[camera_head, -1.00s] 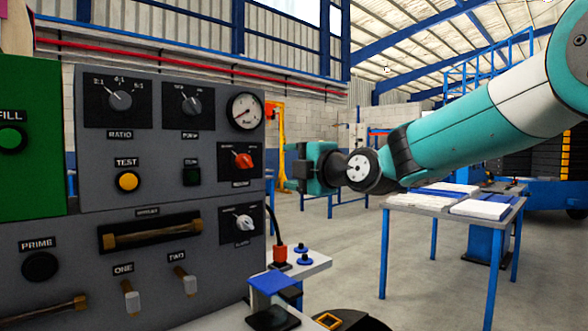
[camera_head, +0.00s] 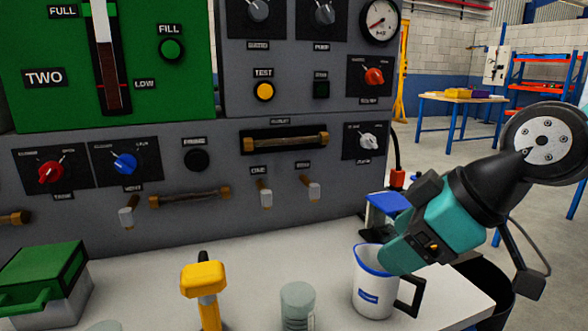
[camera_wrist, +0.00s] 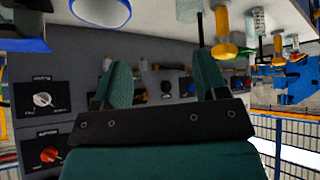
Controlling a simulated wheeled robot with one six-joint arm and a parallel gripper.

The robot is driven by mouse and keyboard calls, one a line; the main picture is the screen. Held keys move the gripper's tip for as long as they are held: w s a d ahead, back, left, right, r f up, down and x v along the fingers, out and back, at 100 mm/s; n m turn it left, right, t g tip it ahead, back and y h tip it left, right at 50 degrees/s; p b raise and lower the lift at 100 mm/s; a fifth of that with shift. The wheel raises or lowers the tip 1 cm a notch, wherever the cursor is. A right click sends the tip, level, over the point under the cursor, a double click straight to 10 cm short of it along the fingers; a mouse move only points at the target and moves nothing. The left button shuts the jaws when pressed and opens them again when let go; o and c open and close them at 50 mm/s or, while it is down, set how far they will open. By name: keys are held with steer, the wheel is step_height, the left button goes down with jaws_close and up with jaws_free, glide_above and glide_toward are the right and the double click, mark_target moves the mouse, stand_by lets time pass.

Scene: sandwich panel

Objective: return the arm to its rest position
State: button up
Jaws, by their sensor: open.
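My gripper (camera_head: 394,256) is at the right in the head view, tilted down and to the left. Its teal fingers overlap the blue rim of a white jug (camera_head: 371,292) there. In the wrist view my gripper (camera_wrist: 162,66) has its two fingers apart, with nothing between them. The jug (camera_wrist: 100,10) shows there at the upper left, clear of the fingers. My forearm is folded at the right edge of the head view.
The grey panel (camera_head: 300,205) with knobs, handles and gauges stands behind the white worktop (camera_head: 245,285). A yellow-topped tool (camera_head: 203,280), a clear jar (camera_head: 298,305) and a green-lidded box (camera_head: 40,275) stand on it.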

steer(key=s+f+m+g+h, duration=0.2)
steer(key=s+f+m+g, duration=0.25)
steer(key=s, duration=0.75)
step_height(320, 180, up, 19)
steer(key=p, duration=1.9)
steer(key=shift+d, duration=0.45)
steer(key=shift+w, duration=0.1)
